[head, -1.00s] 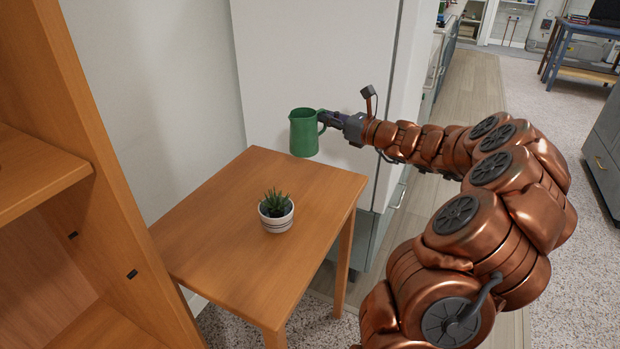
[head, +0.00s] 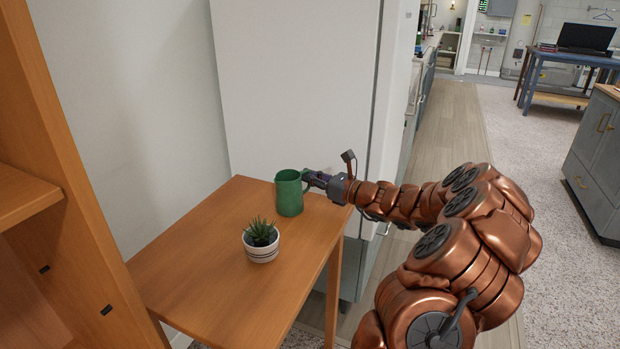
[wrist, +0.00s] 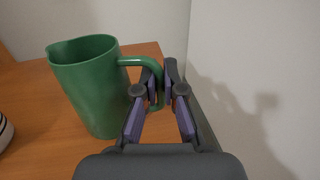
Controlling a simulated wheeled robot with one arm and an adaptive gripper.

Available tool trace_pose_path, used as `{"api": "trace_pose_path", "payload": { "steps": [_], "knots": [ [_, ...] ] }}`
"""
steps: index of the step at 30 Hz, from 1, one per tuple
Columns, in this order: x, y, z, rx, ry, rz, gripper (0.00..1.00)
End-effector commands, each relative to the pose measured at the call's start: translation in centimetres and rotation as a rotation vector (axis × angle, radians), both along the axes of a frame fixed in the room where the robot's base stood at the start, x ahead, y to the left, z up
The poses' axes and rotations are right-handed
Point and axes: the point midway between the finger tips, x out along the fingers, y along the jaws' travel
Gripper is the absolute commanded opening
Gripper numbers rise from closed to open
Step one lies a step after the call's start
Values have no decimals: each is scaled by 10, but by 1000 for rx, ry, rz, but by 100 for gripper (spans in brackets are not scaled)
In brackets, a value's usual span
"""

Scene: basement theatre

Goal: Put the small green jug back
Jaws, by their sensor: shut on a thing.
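The small green jug (head: 289,193) is upright at the far right part of the wooden table (head: 200,255). Its base is at or very near the tabletop; I cannot tell for sure whether it touches. My gripper (head: 309,180) comes from the right and is shut on the jug's handle. In the wrist view the green jug (wrist: 92,88) is at the left, with its handle between the fingertips of my gripper (wrist: 160,88).
A potted succulent (head: 261,246) in a white striped pot stands on the table, nearer than the jug. A wooden shelf unit (head: 60,170) is at the left. A tall white cabinet (head: 295,90) stands behind the table. The table's front part is clear.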

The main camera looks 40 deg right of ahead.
Motion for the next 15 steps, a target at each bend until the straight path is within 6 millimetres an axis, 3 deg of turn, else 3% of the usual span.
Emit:
{"api": "trace_pose_path", "payload": {
  "steps": [7,9,15],
  "knots": [
    [0,0,-1,1,-1,-1,0],
    [0,0,-2,0,0,-1,14],
    [0,0,-2,0,0,-1,33]
  ]
}}
